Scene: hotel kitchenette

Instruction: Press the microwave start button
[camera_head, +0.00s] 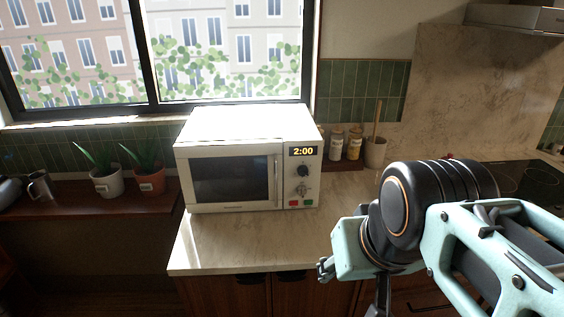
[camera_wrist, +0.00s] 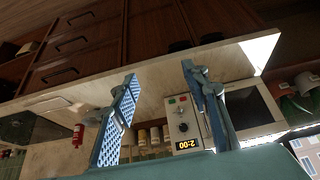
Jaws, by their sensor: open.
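The white microwave (camera_head: 228,178) stands on the marble counter with its door shut and its display (camera_head: 303,151) reading 2:00. Its panel has a dark knob (camera_head: 303,171), a smaller knob below, and a red button (camera_head: 294,203) beside a green button (camera_head: 309,202) at the bottom. No label is readable on either button. In the wrist view the microwave appears upside down, with the green button (camera_wrist: 172,101) and red button (camera_wrist: 182,99) between my open fingers. My gripper (camera_wrist: 160,75) is empty and apart from the microwave. In the head view it is mostly hidden or cut off.
Potted plants (camera_head: 107,181) and a metal jug (camera_head: 39,186) sit left. The counter (camera_head: 230,243) before the microwave is clear.

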